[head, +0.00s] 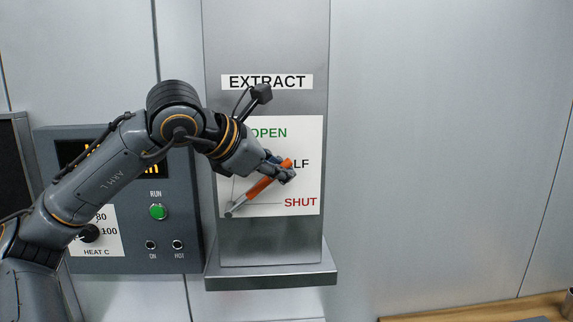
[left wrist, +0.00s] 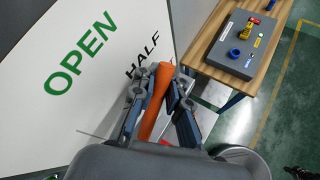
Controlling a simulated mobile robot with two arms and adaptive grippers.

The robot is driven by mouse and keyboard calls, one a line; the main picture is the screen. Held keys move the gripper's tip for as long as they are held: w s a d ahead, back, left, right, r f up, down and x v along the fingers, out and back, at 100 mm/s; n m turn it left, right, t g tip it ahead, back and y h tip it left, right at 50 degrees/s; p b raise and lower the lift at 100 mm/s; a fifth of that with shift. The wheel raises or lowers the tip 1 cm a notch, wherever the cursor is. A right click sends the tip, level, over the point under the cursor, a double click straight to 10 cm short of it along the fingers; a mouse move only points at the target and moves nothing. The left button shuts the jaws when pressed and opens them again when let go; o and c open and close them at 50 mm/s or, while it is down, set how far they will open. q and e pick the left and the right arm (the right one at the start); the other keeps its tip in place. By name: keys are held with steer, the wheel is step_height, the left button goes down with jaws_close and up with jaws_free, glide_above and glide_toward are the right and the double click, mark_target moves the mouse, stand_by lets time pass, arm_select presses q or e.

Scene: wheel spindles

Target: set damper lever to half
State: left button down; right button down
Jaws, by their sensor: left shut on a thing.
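The damper lever has an orange grip (head: 261,187) and a grey shaft (head: 234,209) pivoting at the lower left of a white label plate (head: 308,140). It slants up and right, its tip beside the partly covered HALF mark. OPEN is above and SHUT is at lower right. My left gripper (head: 280,170) is shut on the lever's orange grip near its outer end. In the left wrist view the orange grip (left wrist: 156,103) lies between the two fingers (left wrist: 160,110), with its end close to the word HALF. SHUT is hidden there. My right gripper is not in view.
A grey control box (head: 180,262) with a green RUN button (head: 158,212) and a heat dial (head: 88,233) is left of the panel. A ledge (head: 270,277) juts out below. The left wrist view shows a wooden table (left wrist: 203,62) with a grey fixture (left wrist: 233,62).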

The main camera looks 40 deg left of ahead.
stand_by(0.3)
arm_select(q)
steer(key=c, duration=1.6)
jaws_free()
steer(key=shift+s, duration=0.1)
steer(key=shift+s+d+r, duration=0.15)
steer(key=shift+s, duration=0.05)
steer(key=shift+s+r, duration=0.3)
steer(key=shift+s, duration=0.05)
steer(key=v, duration=1.1)
steer(key=shift+s+f, duration=0.1)
steer(key=shift+s, duration=0.05)
